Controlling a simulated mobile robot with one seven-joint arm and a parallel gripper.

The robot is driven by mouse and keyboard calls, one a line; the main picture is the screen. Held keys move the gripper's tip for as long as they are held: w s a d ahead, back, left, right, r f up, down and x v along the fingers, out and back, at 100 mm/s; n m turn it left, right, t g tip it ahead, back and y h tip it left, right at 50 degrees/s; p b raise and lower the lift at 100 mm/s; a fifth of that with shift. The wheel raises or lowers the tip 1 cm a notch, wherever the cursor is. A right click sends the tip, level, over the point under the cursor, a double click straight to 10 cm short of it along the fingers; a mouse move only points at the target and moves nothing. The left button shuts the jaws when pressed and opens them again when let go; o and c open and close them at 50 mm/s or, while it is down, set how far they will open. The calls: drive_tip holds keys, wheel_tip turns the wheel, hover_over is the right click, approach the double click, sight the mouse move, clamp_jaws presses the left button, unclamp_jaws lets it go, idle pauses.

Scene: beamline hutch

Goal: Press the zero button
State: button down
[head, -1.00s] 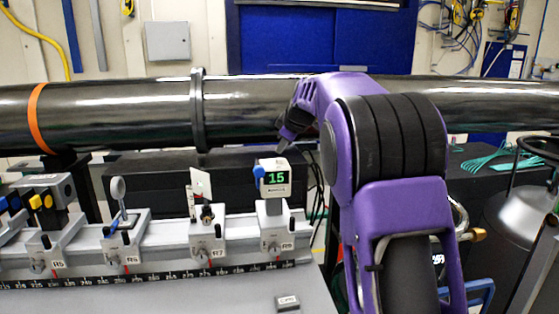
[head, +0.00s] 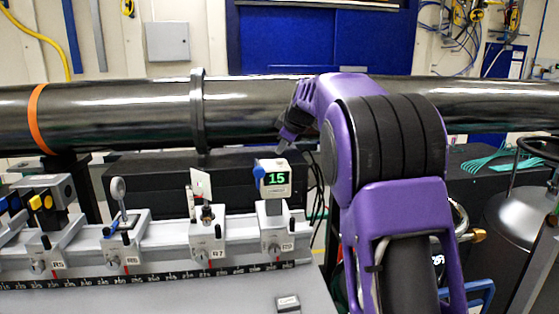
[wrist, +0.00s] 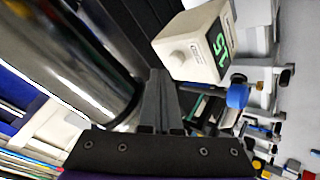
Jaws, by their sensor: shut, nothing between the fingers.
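A small white box (head: 272,190) with a green display reading 15 stands on the rightmost rail carrier in the head view. In the wrist view the box (wrist: 196,42) is turned sideways at the top, right of centre. A round pale button (wrist: 178,57) sits on the box's face nearest my gripper. A blue knob (wrist: 237,95) is on its side. My gripper (head: 281,149) is shut and empty, just above the box in the head view. In the wrist view its fingertips (wrist: 158,73) lie beside the box, apart from the button in the picture; the exact gap is unclear.
A large dark pipe (head: 110,112) runs across behind the box, close to my gripper in the wrist view. The rail (head: 165,240) carries several other mounts (head: 207,240) to the left. A small labelled block (head: 287,304) lies in front.

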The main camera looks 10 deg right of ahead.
idle(0.6)
drive_tip(key=shift+f+b, duration=0.45)
drive_tip(key=shift+f+b, duration=0.4)
drive_tip(key=shift+f, duration=0.1)
idle(0.7)
drive_tip(key=shift+r, duration=0.1)
drive_tip(key=shift+r+p, duration=0.7)
drive_tip(key=shift+r, duration=0.1)
wheel_tip(320, 180, up, 5)
drive_tip(key=p, duration=0.4)
idle(0.5)
